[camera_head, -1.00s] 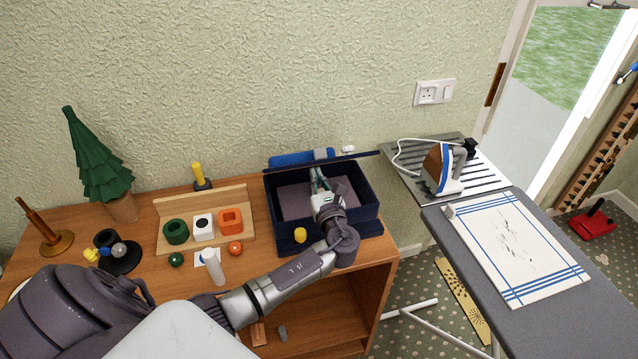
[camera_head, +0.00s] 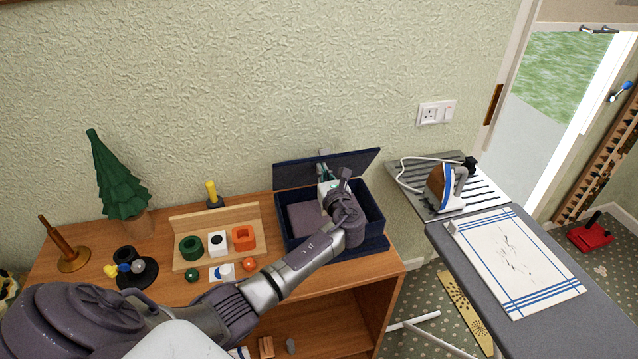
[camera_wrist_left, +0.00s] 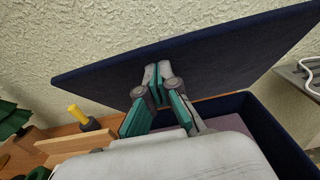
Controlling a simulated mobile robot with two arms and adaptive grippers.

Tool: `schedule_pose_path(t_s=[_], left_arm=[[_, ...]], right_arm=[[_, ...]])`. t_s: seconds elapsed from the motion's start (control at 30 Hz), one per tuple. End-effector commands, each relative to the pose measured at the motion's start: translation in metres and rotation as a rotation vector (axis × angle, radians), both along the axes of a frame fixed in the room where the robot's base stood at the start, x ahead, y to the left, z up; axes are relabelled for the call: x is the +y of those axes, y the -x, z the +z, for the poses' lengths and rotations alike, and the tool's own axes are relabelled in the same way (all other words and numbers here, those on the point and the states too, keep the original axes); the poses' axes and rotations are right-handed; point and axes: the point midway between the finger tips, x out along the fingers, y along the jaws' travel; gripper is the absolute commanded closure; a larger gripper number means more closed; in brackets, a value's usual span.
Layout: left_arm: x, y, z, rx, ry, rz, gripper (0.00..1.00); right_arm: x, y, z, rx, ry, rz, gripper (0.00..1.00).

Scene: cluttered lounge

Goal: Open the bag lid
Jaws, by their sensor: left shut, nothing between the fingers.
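The bag is a dark blue box (camera_head: 290,241) on the wooden cabinet in the head view. Its lid (camera_head: 297,174) stands raised along the back edge, with its inner face showing. Inside lies a purplish panel (camera_head: 306,217). My left gripper (camera_head: 325,172) reaches over the bag to the lid's inner face. In the left wrist view the shut, empty fingertips (camera_wrist_left: 153,82) are at the lid (camera_wrist_left: 215,68), touching or very close. The bag's right wall (camera_wrist_left: 275,140) shows there too. My left arm hides part of the bag's front. My right gripper is not in view.
The wooden cabinet (camera_head: 160,250) holds a green tree (camera_head: 120,185), a wooden stand (camera_head: 190,222) with green, white and orange blocks, and small items. A wall is close behind. To the right are an iron (camera_head: 440,190) and an ironing board (camera_head: 595,300).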

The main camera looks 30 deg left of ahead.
Motion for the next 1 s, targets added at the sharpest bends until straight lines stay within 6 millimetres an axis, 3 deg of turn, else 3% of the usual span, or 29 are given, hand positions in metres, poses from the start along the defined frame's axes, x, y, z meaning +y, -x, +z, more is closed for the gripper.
schedule_pose_path(t_s=[0.03,0.1,0.5,1.0], left_arm=[[0.006,-0.008,0.012,-0.003,-0.004,0.003,1.00],[0.014,-0.016,0.018,-0.004,-0.005,0.004,1.00],[0.052,-0.049,0.036,-0.004,-0.003,0.002,1.00],[0.069,-0.063,0.041,-0.003,-0.003,0.002,1.00]], right_arm=[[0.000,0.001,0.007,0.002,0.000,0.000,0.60],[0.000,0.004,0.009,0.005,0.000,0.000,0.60],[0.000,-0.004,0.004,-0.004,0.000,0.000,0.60],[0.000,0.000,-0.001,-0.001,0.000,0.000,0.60]])
